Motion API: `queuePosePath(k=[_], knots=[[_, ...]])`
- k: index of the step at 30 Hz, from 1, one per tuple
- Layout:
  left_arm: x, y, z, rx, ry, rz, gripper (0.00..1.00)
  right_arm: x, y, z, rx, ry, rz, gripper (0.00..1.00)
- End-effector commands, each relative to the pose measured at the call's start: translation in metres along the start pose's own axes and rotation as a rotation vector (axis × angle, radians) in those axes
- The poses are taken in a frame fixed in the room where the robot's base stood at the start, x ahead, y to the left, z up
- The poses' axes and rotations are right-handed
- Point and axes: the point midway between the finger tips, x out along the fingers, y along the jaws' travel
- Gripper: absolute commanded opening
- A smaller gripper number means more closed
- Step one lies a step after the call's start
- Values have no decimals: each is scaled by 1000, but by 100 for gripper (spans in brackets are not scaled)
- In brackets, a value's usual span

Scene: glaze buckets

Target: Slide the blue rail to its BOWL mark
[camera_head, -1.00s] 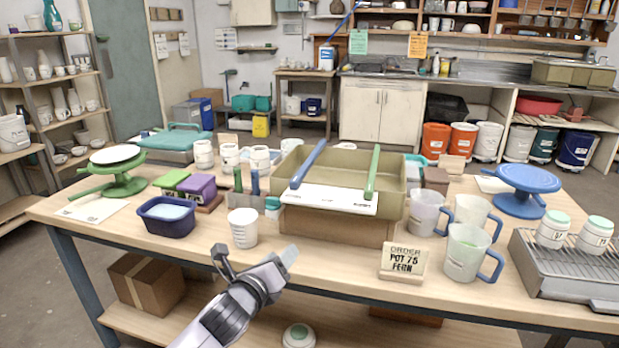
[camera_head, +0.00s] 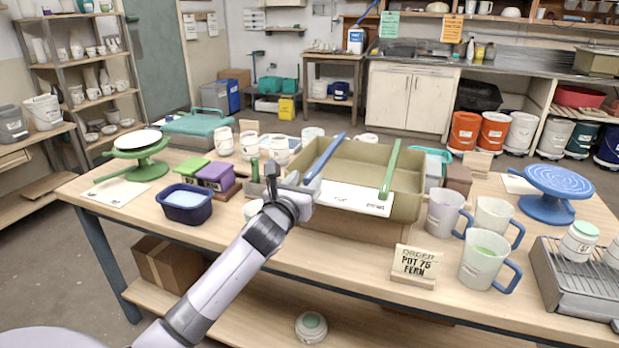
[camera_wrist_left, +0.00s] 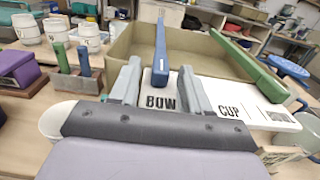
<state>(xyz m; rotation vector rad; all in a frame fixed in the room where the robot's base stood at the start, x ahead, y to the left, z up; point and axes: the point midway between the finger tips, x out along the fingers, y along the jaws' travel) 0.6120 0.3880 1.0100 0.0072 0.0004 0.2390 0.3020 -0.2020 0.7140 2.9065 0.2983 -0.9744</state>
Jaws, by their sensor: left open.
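The blue rail (camera_head: 324,158) lies across the tan tray (camera_head: 408,205); it also shows in the wrist view (camera_wrist_left: 161,50). Its near end is just behind the left BOW lettering (camera_wrist_left: 161,102) on the white marked strip (camera_head: 355,199); my finger may hide the last letter. CUP (camera_wrist_left: 230,112) is right of it. The green rail (camera_head: 390,168) crosses the tray's right part. My left gripper (camera_head: 299,184) is open at the near end of the blue rail. In the wrist view its fingers (camera_wrist_left: 158,86) appear on either side of that end, with gaps. My right gripper is out of view.
Green and blue handled tools (camera_wrist_left: 84,62) stand in a holder left of the gripper. A white cup (camera_wrist_left: 58,120) is partly hidden by the gripper. The order sign (camera_head: 415,264) and several mugs (camera_head: 484,258) stand at right. A dark blue tub (camera_head: 186,204) is at left.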

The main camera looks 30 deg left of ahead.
Motion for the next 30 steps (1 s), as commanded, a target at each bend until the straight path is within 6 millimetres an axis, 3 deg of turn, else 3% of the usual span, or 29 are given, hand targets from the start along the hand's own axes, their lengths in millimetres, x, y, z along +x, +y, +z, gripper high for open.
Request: queuePosePath(k=[9, 20, 24, 25, 30], knots=[[26, -1, -1, -5, 2, -2, 47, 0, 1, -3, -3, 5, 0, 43], [29, -2, -2, -6, 5, -3, 47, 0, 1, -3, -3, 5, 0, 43], [29, -2, -2, -7, 5, -3, 4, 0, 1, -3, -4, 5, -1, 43], [29, -2, -2, -7, 5, -3, 0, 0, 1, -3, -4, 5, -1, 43], [29, -5, -2, -7, 6, -4, 0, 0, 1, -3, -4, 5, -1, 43]])
